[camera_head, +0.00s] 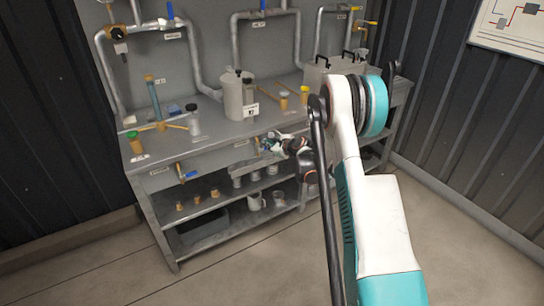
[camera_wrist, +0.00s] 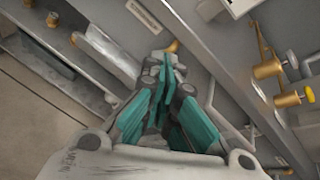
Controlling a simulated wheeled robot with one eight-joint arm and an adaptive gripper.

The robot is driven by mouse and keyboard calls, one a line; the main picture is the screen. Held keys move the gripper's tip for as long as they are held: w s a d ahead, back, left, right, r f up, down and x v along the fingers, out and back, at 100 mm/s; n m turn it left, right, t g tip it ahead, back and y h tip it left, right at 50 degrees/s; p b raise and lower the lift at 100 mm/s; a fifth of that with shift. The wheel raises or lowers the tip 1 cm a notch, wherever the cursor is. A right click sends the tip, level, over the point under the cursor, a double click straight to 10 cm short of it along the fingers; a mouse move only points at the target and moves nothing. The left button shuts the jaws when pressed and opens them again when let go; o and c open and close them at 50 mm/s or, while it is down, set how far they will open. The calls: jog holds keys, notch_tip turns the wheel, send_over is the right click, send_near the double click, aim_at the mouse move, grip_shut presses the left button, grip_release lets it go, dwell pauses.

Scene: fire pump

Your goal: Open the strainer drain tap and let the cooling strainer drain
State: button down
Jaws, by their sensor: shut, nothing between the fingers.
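My gripper (camera_head: 270,145) is shut and empty in front of the bench's front edge. In the wrist view my gripper (camera_wrist: 168,62) has its teal fingers together, with the tips close to a small brass fitting (camera_wrist: 172,46) by a white label (camera_wrist: 145,15). I cannot tell whether they touch. This brass fitting also shows in the head view (camera_head: 257,146), left of my gripper; its handle is not clear. Another tap with a blue handle (camera_head: 180,171) sits further left under the bench top. A grey lidded vessel (camera_head: 233,97) with a tag stands above; I cannot tell which item is the strainer.
The bench top (camera_head: 230,132) carries brass fittings and a clear bottle (camera_head: 193,122). The lower shelf (camera_head: 210,208) holds cups and small brass parts. Grey pipes (camera_head: 195,65) run along the wall. The floor (camera_head: 250,265) in front is clear.

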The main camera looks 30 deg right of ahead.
jog(key=d+f+m, duration=0.3)
jog(key=f, duration=0.4)
jog(key=d+f+m+t, duration=0.1)
jog(key=d+f+m, duration=0.2)
jog(key=f, duration=0.4)
jog(key=shift+s+d+m+t+h, duration=0.3)
jog(key=shift+s+d+h, duration=0.05)
jog(key=shift+h, duration=0.05)
jog(key=shift+w+f, duration=0.1)
jog(key=shift+f, duration=0.05)
